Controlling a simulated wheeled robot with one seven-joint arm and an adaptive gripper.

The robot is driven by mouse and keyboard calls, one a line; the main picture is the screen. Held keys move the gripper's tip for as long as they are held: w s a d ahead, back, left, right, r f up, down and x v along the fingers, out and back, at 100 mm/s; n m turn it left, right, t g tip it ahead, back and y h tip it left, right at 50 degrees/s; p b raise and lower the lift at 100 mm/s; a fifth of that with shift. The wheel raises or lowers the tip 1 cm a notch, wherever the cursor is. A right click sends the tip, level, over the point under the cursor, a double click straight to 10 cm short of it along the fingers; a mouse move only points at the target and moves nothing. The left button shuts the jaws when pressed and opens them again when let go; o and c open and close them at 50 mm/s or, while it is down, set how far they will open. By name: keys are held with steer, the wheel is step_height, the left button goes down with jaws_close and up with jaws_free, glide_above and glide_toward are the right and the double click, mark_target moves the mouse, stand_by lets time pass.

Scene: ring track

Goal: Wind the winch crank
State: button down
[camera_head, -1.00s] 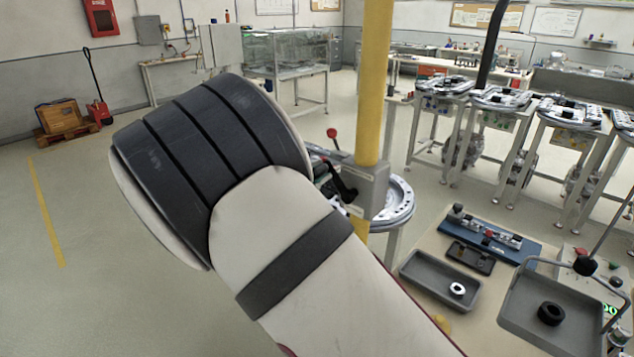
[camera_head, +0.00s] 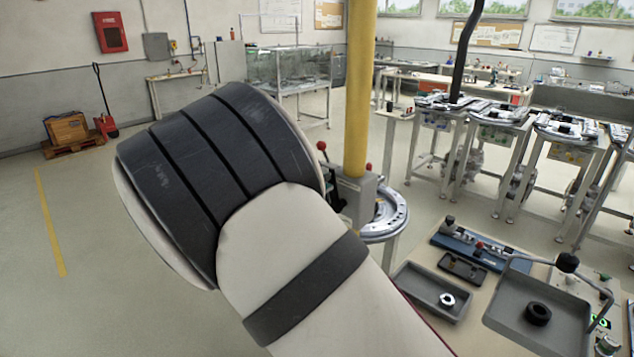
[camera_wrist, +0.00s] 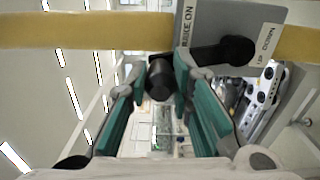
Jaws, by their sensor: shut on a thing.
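The winch is a grey box (camera_head: 362,200) on a yellow post (camera_head: 360,90) in the head view, just beyond my arm. In the wrist view the winch box (camera_wrist: 215,22) carries printed labels, partly readable, and the yellow post (camera_wrist: 85,30) runs sideways across the picture. The black crank (camera_wrist: 215,56) reaches from a round hub on the box to a dark cylindrical knob (camera_wrist: 158,88). My gripper (camera_wrist: 160,76) has its teal-padded fingers on both sides of this knob and is shut on it. In the head view my arm hides the gripper and most of the crank.
Right of the post stands a round metal fixture (camera_head: 385,222). A bench at lower right holds grey trays (camera_head: 432,290) with rings and a blue fixture (camera_head: 478,250). Several ring stations (camera_head: 490,115) stand behind.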

steer(key=shift+s+d+r, duration=0.1)
steer(key=shift+d, duration=0.1)
steer(key=c, duration=1.4)
jaws_free()
steer(key=shift+a, duration=0.1)
steer(key=shift+s+a, duration=0.15)
steer(key=shift+s, duration=0.05)
steer(key=v, duration=1.1)
steer(key=shift+s+a, duration=0.15)
steer(key=shift+s, duration=0.05)
